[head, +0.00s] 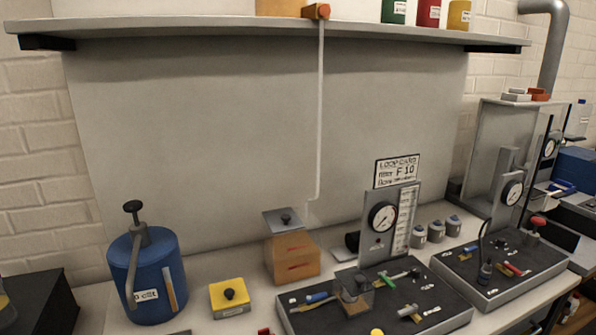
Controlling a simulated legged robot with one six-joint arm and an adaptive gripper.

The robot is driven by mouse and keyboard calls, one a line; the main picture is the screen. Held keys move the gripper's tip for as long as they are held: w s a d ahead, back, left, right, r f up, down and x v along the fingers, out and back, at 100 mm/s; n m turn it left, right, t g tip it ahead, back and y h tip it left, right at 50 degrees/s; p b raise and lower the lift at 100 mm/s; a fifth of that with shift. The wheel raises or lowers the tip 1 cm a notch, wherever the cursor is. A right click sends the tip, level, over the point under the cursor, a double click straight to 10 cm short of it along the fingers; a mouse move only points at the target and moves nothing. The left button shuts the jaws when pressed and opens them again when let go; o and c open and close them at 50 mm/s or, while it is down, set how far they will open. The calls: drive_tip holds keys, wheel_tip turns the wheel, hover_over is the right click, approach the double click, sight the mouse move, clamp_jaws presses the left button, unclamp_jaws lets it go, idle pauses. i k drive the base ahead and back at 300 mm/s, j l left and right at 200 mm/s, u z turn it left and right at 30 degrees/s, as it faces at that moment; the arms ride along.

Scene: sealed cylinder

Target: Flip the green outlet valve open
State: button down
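A dark panel with a light grey edge (452,322) lies on the bench at the lower centre-right. A valve lever with a green handle (397,275) sits toward the back of this panel, right of a small clear block (354,288). A second small valve with a grey handle and a greenish tip (410,311) sits nearer the front. I cannot tell which is the outlet valve, nor whether either is open or closed. A blue-handled valve (317,297) is at the panel's left. My gripper is not in view.
A gauge stand (383,217) with a sign rises behind the panel. A blue canister (149,275), yellow box (230,296) and orange block (293,257) stand left. A second panel (500,265) is right. A shelf (250,30) overhangs, with a thin tube (320,120) hanging down.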

sight(382, 276)
drive_tip(key=i+l+u, duration=0.2)
drive_tip(key=l+u, duration=0.15)
drive_tip(key=l, duration=0.3)
drive_tip(key=i+l+u, duration=0.2)
drive_tip(key=l, duration=0.15)
drive_tip(key=l+u, duration=0.15)
drive_tip(key=l, duration=0.2)
